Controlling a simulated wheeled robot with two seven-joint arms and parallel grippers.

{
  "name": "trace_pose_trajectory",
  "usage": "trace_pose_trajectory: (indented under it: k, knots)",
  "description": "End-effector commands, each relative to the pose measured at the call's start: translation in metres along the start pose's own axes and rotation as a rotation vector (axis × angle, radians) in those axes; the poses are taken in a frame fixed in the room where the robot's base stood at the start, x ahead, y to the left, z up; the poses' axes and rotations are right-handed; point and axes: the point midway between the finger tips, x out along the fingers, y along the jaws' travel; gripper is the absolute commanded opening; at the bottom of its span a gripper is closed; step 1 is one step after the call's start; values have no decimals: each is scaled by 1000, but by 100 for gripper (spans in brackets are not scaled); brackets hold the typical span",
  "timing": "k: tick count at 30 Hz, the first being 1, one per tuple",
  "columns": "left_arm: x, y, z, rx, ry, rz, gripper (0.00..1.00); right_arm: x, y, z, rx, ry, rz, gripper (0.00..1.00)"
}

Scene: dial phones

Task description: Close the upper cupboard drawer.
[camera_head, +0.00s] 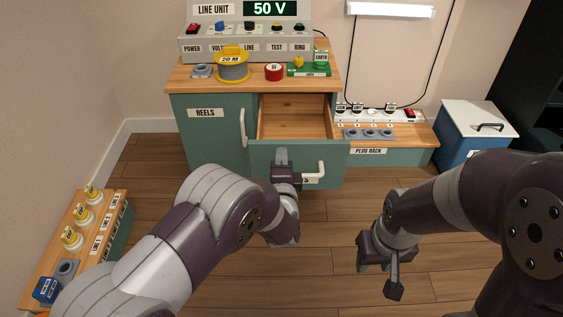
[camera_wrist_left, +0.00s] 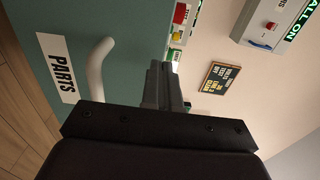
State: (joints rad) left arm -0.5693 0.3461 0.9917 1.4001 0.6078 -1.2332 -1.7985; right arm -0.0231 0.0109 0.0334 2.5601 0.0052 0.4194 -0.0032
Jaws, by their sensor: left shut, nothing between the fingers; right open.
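The green cupboard (camera_head: 206,140) stands against the back wall with its upper drawer (camera_head: 333,156) pulled out. The drawer's wooden inside is bare where it shows. Its front carries a pale handle and a label, which reads PARTS in the left wrist view (camera_wrist_left: 125,30). My left gripper (camera_head: 281,157) is shut and empty at the drawer front, left of the handle (camera_head: 320,170); its fingers (camera_wrist_left: 165,85) also show close to the front in the wrist view. I cannot tell whether they touch it. My right gripper (camera_head: 378,268) is open and empty above the floor.
A yellow reel (camera_head: 233,66), red tape (camera_head: 274,72) and the line unit (camera_head: 245,45) stand on the cupboard top. A plug rack (camera_head: 385,155) is to the right. A low bench (camera_head: 50,255) with plugs stands at left. Floor before the cupboard is clear.

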Motion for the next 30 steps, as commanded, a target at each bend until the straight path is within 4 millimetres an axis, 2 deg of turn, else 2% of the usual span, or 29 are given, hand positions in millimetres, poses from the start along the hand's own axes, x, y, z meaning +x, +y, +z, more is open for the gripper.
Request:
trace_pose_trajectory:
  k: [1,4,20,26,30]
  knots:
    - [6,4,0,-2,-1,-3,0,8,0,1,0,0,0,43]
    - [13,2,0,-2,0,-2,0,11,0,1,0,0,0,43]
    - [21,-1,0,-2,0,-1,0,10,0,1,0,0,0,43]
    - [49,-1,0,-2,-2,-1,0,9,0,1,0,0,0,43]
    - [80,-1,1,-2,-3,-2,0,8,0,1,0,0,0,43]
